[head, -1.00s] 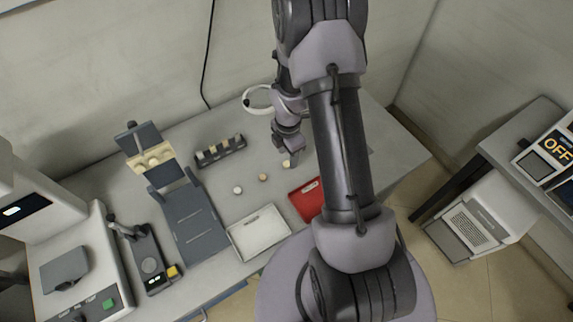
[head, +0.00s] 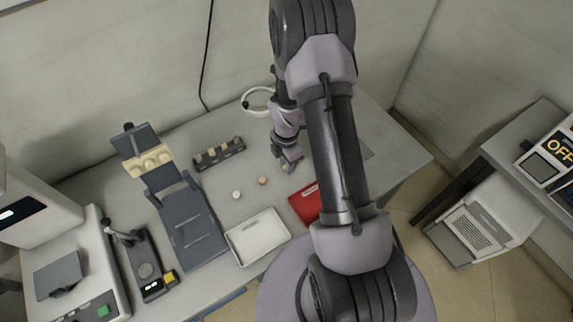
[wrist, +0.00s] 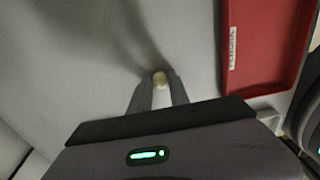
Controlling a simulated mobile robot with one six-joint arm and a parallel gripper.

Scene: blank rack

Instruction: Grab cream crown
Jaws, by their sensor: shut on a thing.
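The small cream crown (wrist: 160,79) sits between my gripper's fingertips in the wrist view, just above or on the grey bench; I cannot tell which. My gripper (wrist: 160,88) is shut on it, one finger on each side. In the head view my gripper (head: 287,167) is low over the bench, left of the red tray, and hides the crown. Two other small round pieces lie to its left: a tan one (head: 262,180) and a whiter one (head: 236,194).
The red tray (head: 305,203) is close to the right of my gripper, and a white tray (head: 257,237) stands nearer the front. A dark rack (head: 219,155) with several pieces is behind. A grey stand (head: 190,225) and devices fill the left.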

